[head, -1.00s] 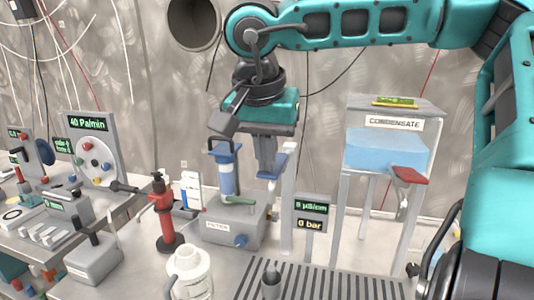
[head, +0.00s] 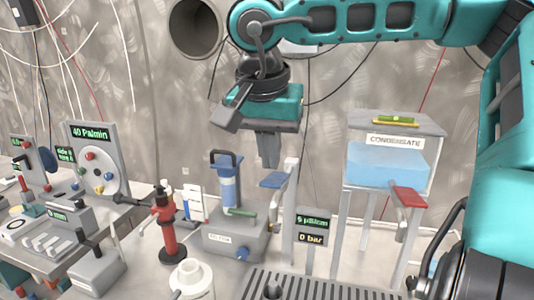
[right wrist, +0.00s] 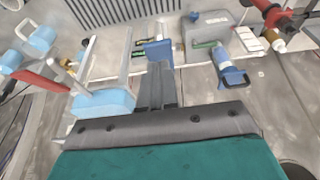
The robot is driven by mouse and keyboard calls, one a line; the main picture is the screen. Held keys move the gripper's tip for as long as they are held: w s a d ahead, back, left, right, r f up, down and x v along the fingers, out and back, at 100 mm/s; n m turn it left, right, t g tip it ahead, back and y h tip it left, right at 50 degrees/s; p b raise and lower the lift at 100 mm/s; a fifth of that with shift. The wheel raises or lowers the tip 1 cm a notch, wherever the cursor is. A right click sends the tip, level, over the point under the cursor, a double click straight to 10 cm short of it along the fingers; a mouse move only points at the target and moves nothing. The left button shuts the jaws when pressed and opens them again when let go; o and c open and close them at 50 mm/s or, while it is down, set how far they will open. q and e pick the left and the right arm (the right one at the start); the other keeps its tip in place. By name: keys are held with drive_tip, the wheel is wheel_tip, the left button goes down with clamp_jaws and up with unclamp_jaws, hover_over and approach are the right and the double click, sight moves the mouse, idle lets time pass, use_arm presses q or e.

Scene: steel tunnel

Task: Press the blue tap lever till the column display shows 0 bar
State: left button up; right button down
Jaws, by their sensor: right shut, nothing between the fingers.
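The blue tap lever (head: 272,181) sticks out to the left from a pale upright post (head: 289,215). The column display (head: 312,228) beside it reads 0 bar on its lower line; the upper line looks like 5 µS/cm. My right gripper (head: 269,162) is shut and empty, pointing down just above the lever, with a small gap apparent in the head view. In the right wrist view the shut fingers (right wrist: 157,85) lie close to the blue lever (right wrist: 158,52); contact cannot be told there. My left gripper is not in view.
A filter unit (head: 235,235) with a blue-banded cylinder stands left of the post. The condensate tank (head: 385,162) with a red lever (head: 409,197) stands to the right. A red stand (head: 168,232), a white jug (head: 191,280) and a slotted grate (head: 330,287) are in front.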

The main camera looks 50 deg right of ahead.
drive_tip(key=w+v, duration=0.1)
drive_tip(key=v, duration=1)
drive_tip(key=shift+s+d+r, duration=0.3)
drive_tip(key=shift+d, duration=0.05)
idle(1.4)
